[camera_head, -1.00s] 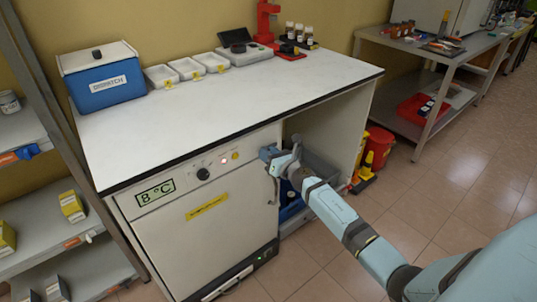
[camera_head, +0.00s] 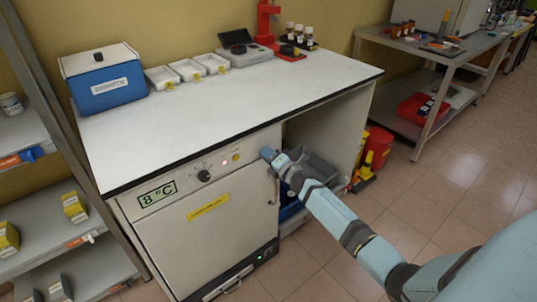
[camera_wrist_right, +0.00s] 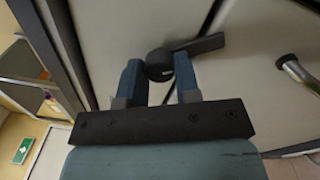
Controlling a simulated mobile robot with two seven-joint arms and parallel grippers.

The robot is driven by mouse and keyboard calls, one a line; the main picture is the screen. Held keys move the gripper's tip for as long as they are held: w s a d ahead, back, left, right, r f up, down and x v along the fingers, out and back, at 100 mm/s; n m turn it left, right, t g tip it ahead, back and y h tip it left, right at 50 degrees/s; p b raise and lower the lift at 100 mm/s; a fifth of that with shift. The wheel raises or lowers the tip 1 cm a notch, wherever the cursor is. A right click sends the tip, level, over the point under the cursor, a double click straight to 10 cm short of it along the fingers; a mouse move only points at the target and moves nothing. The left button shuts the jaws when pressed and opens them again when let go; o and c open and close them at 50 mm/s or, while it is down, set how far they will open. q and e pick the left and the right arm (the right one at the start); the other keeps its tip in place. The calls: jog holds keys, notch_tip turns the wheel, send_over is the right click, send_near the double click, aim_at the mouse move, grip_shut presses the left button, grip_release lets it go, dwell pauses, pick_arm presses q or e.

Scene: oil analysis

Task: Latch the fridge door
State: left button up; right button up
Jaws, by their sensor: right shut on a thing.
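The white fridge (camera_head: 215,235) stands under the left part of the bench, and its door looks flush with its front. A yellow label and an 8 °C display show on it. My right gripper (camera_head: 268,154) is at the fridge's upper right corner. In the right wrist view its two blue fingers (camera_wrist_right: 159,82) are shut on the round knob of a black latch (camera_wrist_right: 200,44). The latch's arm points right and appears to cross the seam between panels. The metal door handle (camera_wrist_right: 297,72) is to the right, apart from the fingers. My left gripper is out of view.
The white bench top (camera_head: 235,107) is above the gripper, with a blue box (camera_head: 105,88) and white trays on it. An open bay with a grey bin (camera_head: 320,170) lies right of the fridge. A red bin (camera_head: 378,148) stands beyond. Floor in front is clear.

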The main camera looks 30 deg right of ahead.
pick_arm(q)
jog(key=p, duration=0.2)
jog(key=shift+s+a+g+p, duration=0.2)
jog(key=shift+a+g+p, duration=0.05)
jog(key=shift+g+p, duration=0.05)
pick_arm(e)
jog(key=m, duration=0.7)
jog(key=shift+m, duration=0.3)
jog(key=shift+h, duration=0.4)
jog(key=o, duration=0.6)
jog(key=shift+o, duration=0.2)
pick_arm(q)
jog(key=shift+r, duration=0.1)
pick_arm(e)
jog(key=shift+s, duration=0.1)
